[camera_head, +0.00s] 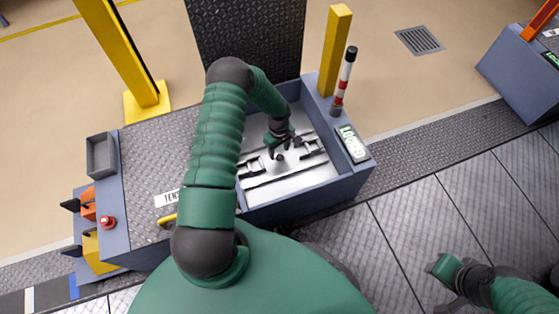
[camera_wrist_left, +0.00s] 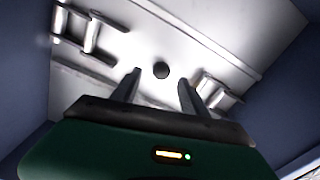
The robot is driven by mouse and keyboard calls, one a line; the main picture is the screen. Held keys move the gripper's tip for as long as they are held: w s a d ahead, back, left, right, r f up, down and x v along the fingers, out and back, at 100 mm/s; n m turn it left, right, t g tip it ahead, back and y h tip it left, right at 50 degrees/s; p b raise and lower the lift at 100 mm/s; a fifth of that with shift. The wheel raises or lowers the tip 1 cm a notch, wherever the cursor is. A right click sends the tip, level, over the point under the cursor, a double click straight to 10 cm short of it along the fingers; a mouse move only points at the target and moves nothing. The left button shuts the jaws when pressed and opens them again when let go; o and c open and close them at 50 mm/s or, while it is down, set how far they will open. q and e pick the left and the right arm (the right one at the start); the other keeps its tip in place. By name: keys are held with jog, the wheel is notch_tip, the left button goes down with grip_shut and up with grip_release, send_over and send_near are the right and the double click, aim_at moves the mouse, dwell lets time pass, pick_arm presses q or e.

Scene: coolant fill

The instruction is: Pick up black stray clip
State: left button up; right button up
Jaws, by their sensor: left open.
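A small round black piece, which looks like the black stray clip (camera_wrist_left: 161,70), lies on the bright metal floor of the open bay. In the left wrist view it sits just beyond and between my two fingertips, with a gap on each side. In the head view the small black clip (camera_head: 279,157) shows just below the fingers. My left gripper (camera_head: 284,147) is open and empty, reaching down into the bay; it also shows in the left wrist view (camera_wrist_left: 159,80). My right gripper (camera_head: 448,287) is over the floor plates at lower right; its jaws are unclear.
The bay has blue-grey walls (camera_head: 305,197) close around my left gripper. Metal brackets (camera_wrist_left: 216,91) are fixed to its floor near the clip. A yellow post (camera_head: 334,52), a red-and-white striped post (camera_head: 345,80) and a "LOCKED" display (camera_head: 352,143) stand on the right side.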

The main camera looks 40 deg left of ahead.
pick_arm(q)
notch_tip(320, 180, down, 4)
jog(key=shift+r+b, duration=0.1)
jog(key=shift+b, duration=0.6)
jog(key=shift+r, duration=0.1)
pick_arm(e)
jog(key=x, duration=0.2)
jog(key=shift+s+f, duration=0.2)
jog(key=shift+f, duration=0.2)
pick_arm(q)
jog(key=shift+d, duration=0.1)
jog(key=shift+s, duration=0.1)
grip_shut()
